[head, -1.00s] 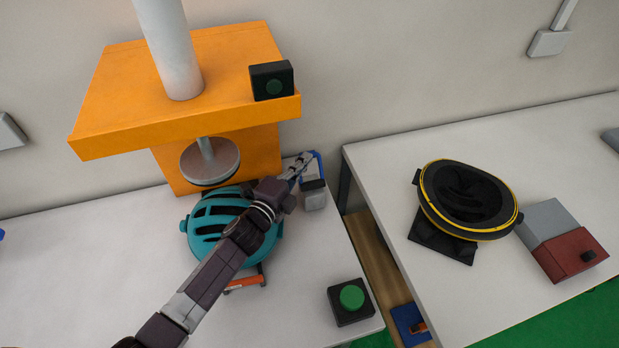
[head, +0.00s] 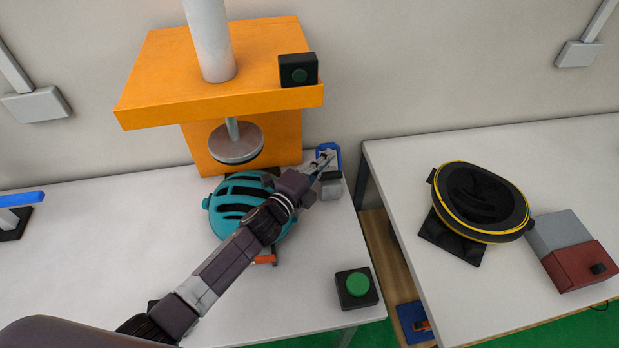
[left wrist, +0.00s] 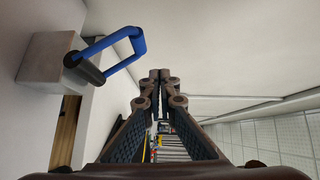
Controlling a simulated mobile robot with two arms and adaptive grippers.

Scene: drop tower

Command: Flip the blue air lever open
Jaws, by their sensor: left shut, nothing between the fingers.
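The blue air lever (head: 338,153) is a bent loop on a small grey box (head: 331,188) at the right back of the left table. In the left wrist view the blue lever (left wrist: 132,39) stands out from the grey box (left wrist: 48,62) at upper left, joined by a dark pivot. My left gripper (head: 326,158) is shut and empty, its tips in front of the loop in the head view. In the left wrist view the closed fingertips (left wrist: 159,75) are right of the lever, with a visible gap in the picture. My right gripper is out of view.
An orange press (head: 215,95) with a round plate stands behind a teal helmet (head: 230,200), which my left arm partly covers. A green button (head: 357,284) sits at the front right. A yellow-rimmed black helmet (head: 480,200) lies on the right table.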

